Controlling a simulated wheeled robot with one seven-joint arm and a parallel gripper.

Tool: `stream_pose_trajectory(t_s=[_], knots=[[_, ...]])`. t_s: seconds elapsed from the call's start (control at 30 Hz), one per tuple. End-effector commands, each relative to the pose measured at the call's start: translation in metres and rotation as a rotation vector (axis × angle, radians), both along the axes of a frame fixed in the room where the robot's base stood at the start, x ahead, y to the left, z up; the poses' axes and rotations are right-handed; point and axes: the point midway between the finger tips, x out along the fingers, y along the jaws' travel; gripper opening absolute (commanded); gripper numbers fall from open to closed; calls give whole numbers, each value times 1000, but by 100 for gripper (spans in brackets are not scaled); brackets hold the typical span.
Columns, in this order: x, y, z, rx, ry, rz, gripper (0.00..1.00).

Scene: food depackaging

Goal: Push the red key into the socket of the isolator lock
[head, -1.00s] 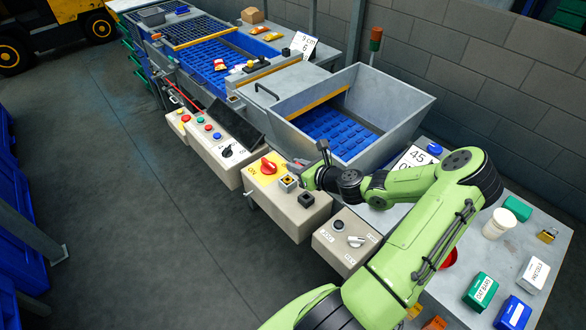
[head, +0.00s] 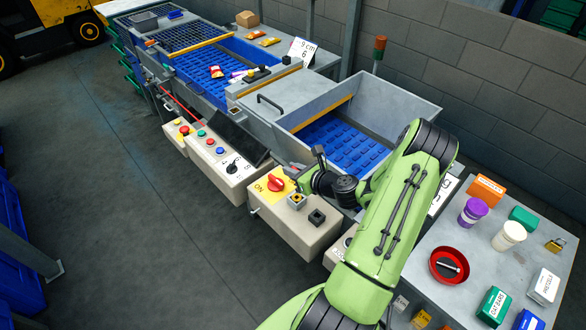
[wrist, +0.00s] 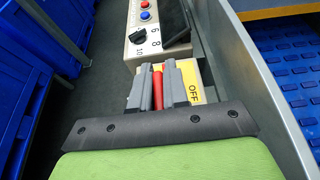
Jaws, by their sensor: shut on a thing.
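My gripper (head: 298,178) is low above the isolator box, pointing across its top beside the red rotary knob (head: 276,184). In the wrist view its two grey fingers (wrist: 160,86) are shut on a slim red thing, which I take for the red key (wrist: 158,92). The isolator lock (head: 297,200), a small block with a yellow top and a dark opening, stands just below my gripper in the head view, apart from the key. The key's tip is hidden. A black block (head: 317,217) sits beside the lock.
A control box with a black dial (head: 233,166) stands to the left. The metal hopper wall (head: 395,95) rises behind my gripper. A side table at right carries a red bowl (head: 435,275), a purple cup (head: 472,211) and several boxes.

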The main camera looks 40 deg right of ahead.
Motion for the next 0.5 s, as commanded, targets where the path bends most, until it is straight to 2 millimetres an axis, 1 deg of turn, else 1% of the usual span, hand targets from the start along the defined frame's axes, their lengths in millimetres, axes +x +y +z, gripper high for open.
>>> stream_pose_trajectory(t_s=[0.03,0.3,0.4,0.5], knots=[[0,0,-12,1,0,0,0],[0,0,-43,1,0,0,0],[0,0,-48,0,0,0,0],[0,0,-49,0,-1,0,0]])
